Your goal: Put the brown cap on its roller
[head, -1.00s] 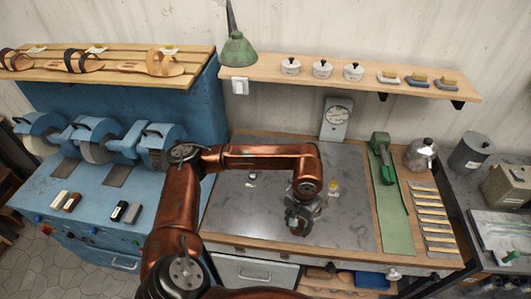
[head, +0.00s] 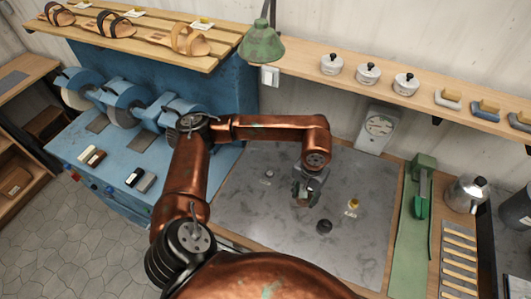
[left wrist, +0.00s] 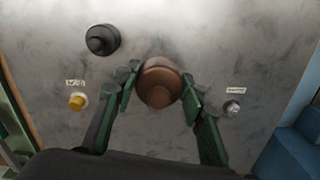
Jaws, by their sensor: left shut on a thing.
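My left gripper (head: 303,193) is shut on the brown cap, a round, domed piece that shows between the green fingers in the left wrist view (left wrist: 160,84). It is over the grey metal worktop, between two small rollers. I cannot tell how high the cap is held. The yellow-topped roller (head: 353,204) stands to the right in the head view and at left in the wrist view (left wrist: 77,101). The silver roller (head: 269,174) stands on the other side, also in the wrist view (left wrist: 232,108). Their labels are too small to read. My right gripper is not in view.
A black cap (head: 323,226) sits loose on the worktop (head: 250,205), close to the gripper. A dial scale (head: 376,131) stands at the back, under the shelf. A green lamp (head: 261,42) hangs above. A blue grinding machine (head: 222,85) is at left.

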